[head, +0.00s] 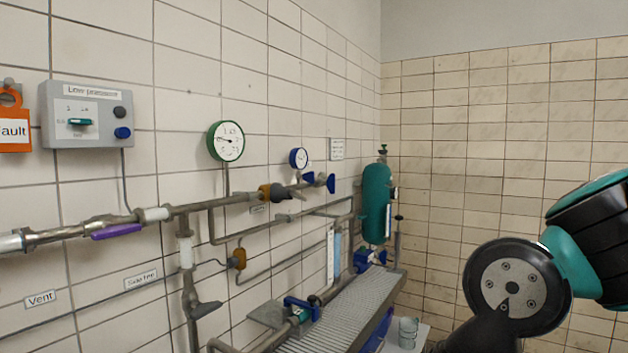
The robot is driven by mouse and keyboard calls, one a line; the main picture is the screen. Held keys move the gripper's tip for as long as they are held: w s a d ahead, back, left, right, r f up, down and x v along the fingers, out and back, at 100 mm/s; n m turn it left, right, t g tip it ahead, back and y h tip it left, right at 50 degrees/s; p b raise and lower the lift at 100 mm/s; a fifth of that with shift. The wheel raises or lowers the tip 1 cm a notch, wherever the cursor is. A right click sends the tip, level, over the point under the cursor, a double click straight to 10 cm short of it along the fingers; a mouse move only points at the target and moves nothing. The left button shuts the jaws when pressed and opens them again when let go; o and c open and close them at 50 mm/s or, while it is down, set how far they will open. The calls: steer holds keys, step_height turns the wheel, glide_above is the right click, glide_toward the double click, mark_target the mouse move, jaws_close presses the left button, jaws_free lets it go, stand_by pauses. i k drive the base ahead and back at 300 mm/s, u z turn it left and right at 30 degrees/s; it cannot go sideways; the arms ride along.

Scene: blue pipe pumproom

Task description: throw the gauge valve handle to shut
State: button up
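Several valve handles show, and I cannot tell for sure which is the gauge valve's. A purple lever (116,231) lies along the pipe at the left. A grey handle (289,191) sits by an orange-brown valve body (264,193), right of the green-rimmed gauge (226,141). Small blue handles (331,183) are below and right of the blue-rimmed gauge (298,158). A dark grey lever (206,309) is on the lower vertical pipe. My arm is at the right edge, well apart from the pipes. My gripper is out of view.
A grey control box (88,114) and an orange tag (13,131) are on the left wall. A teal tank (376,203) stands in the corner. A ribbed grey bench (345,310) with a blue-handled valve (303,308) and a glass (408,332) near it are low in front.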

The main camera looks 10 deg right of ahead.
mark_target(308, 177)
steer(key=z, duration=0.75)
steer(key=i, duration=1.3)
steer(key=u, duration=0.55)
steer(key=i, duration=0.4)
steer(key=u, duration=0.5)
